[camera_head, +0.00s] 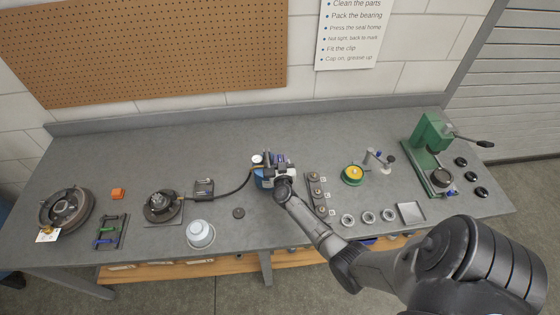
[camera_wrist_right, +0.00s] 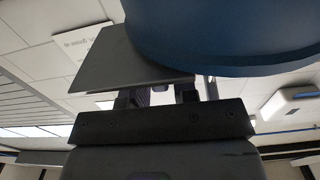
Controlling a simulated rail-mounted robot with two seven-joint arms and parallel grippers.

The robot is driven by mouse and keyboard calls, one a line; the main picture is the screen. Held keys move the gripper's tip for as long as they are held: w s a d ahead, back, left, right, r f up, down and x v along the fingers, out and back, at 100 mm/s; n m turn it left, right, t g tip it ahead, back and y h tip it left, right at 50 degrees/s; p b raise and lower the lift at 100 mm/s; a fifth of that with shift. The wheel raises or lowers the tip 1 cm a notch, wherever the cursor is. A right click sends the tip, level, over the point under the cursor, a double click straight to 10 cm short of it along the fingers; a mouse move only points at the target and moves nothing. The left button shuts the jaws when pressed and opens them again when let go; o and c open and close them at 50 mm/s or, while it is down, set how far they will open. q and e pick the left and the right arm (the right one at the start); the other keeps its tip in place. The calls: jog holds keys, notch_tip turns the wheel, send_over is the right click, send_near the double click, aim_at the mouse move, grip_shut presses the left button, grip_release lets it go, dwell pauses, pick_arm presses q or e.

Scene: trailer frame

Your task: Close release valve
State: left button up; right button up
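A blue bench unit (camera_head: 259,181) with a round white dial gauge (camera_head: 257,159) stands mid-bench. A dark hose (camera_head: 234,189) runs from it to the left. My right gripper (camera_head: 279,174) is at this unit, on its right side, and covers much of it. In the right wrist view a large blue curved body (camera_wrist_right: 230,35) fills the top, close to the gripper (camera_wrist_right: 160,97). A dark flat plate (camera_wrist_right: 125,65) lies across the fingers there. The fingertips are hidden, so I cannot tell if they grip anything. I cannot make out the release valve itself. My left gripper is not in view.
To the left are a round fixture (camera_head: 162,205), a white-topped container (camera_head: 200,234) and a brake drum-like part (camera_head: 66,209). To the right are a dark parts strip (camera_head: 317,190), several rings, a metal tray (camera_head: 411,212) and a green press (camera_head: 431,137).

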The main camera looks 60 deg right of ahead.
grip_shut()
